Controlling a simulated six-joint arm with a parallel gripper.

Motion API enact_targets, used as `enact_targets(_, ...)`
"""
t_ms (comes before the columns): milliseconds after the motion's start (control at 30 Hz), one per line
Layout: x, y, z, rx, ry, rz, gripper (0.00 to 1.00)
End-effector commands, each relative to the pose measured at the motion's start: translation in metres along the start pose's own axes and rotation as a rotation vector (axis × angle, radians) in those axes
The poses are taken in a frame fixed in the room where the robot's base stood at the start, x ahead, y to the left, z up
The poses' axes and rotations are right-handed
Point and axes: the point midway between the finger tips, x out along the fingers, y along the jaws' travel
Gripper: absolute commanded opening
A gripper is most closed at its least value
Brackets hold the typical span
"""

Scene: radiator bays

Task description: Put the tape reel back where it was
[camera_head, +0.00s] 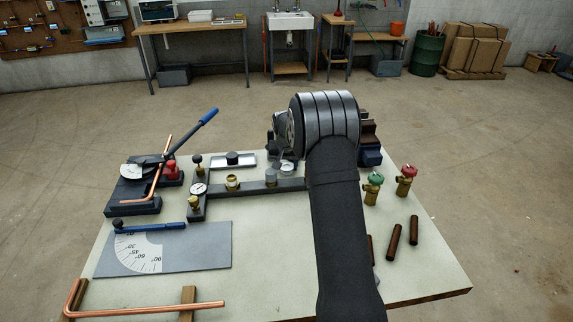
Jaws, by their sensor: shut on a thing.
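My gripper (277,152) shows only partly, left of my thick black wrist and above the back of the workbench. It points down and is shut on a small pale round thing, which I take to be the tape reel (287,168). The reel is small and partly covered, so its details and its gap to the bench are hard to tell. My arm hides the bench to the right of it.
A dark manifold bar (250,188) with brass fittings and a gauge lies just below and left. A pipe bender (140,190) and an angle plate (190,260) are at left. The bench's middle front is clear.

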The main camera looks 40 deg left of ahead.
Motion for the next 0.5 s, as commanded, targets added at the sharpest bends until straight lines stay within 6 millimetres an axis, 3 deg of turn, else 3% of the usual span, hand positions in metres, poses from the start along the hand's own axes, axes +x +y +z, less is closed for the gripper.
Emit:
enact_targets(33, 0.0020, 0.0001, 0.0008, 0.000, -0.001, 0.000, 0.33)
enact_targets(67, 0.0015, 0.0001, 0.0005, 0.000, -0.001, 0.000, 0.52)
enact_targets(133, 0.0013, 0.0001, 0.0005, 0.000, -0.001, 0.000, 0.66)
enact_targets(500, -0.0032, 0.0000, -0.0010, 0.000, 0.001, 0.000, 0.68)
